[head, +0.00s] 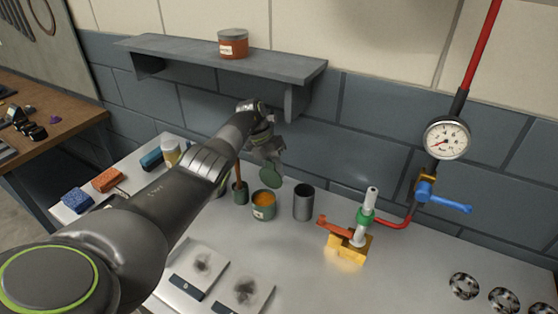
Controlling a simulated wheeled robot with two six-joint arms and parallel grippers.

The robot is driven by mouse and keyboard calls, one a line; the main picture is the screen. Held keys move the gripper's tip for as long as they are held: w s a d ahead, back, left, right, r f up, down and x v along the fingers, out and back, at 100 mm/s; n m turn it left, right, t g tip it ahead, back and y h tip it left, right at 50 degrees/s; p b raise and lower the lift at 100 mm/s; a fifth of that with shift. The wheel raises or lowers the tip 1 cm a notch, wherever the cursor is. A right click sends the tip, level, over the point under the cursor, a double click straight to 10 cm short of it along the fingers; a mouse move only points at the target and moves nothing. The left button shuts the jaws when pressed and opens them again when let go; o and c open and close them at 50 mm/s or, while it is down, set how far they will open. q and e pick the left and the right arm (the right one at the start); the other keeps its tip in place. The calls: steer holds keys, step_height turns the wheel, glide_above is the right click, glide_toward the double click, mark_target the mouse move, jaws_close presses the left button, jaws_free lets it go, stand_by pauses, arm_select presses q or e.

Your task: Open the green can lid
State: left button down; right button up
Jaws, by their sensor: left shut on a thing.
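The green can (263,208) stands upright on the light bench, its top uncovered and orange contents showing. Its green lid (271,177) is tilted steeply just above the can's back rim. My left gripper (268,160) is above the can and shut on the lid. Whether the lid's lower edge touches the can is hard to tell. My right gripper is not in view.
A dark grey cup (303,202) stands close right of the can, and a brush pot (240,194) close left. A valve fixture (349,240) is further right. A shelf (220,62) with an orange can (233,43) hangs above.

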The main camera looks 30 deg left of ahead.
arm_select(q)
steer(key=shift+f, duration=0.1)
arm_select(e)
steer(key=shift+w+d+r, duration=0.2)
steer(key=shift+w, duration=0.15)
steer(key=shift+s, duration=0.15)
arm_select(q)
steer(key=c, duration=1.4)
jaws_free()
steer(key=shift+w, duration=0.1)
steer(key=shift+o, duration=0.2)
